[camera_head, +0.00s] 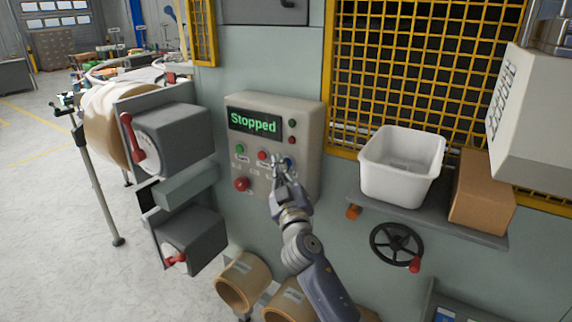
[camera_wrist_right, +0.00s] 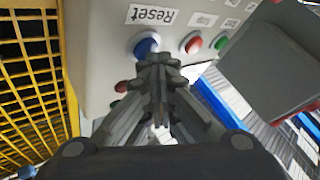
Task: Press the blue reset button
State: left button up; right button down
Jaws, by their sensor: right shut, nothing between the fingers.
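The blue reset button (camera_wrist_right: 146,45) sits on the control panel under a "Reset" label in the right wrist view. In the head view the blue button (camera_head: 288,162) is partly hidden behind my right gripper (camera_head: 279,165). My right gripper is shut and empty, and its fingertips (camera_wrist_right: 160,62) overlap the lower edge of the button in the right wrist view. I cannot tell whether they touch it. The grey control panel (camera_head: 308,133) has a display (camera_head: 254,122) reading "Stopped" in green. My left gripper is not in view.
Green (camera_head: 240,149) and red (camera_head: 262,155) buttons sit left of the blue one, with a red knob (camera_head: 241,184) below. A white bin (camera_head: 401,190) and cardboard box (camera_head: 483,195) stand on a shelf to the right. Grey boxes with red handles (camera_head: 132,137) stick out at left.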

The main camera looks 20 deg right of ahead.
jog(key=shift+s+a, duration=0.4)
jog(key=shift+a, duration=0.1)
jog(key=shift+a, duration=0.1)
jog(key=shift+s+a+b, duration=0.4)
jog(key=shift+s+a, duration=1.15)
jog(key=shift+a, duration=0.3)
jog(key=shift+f, duration=0.15)
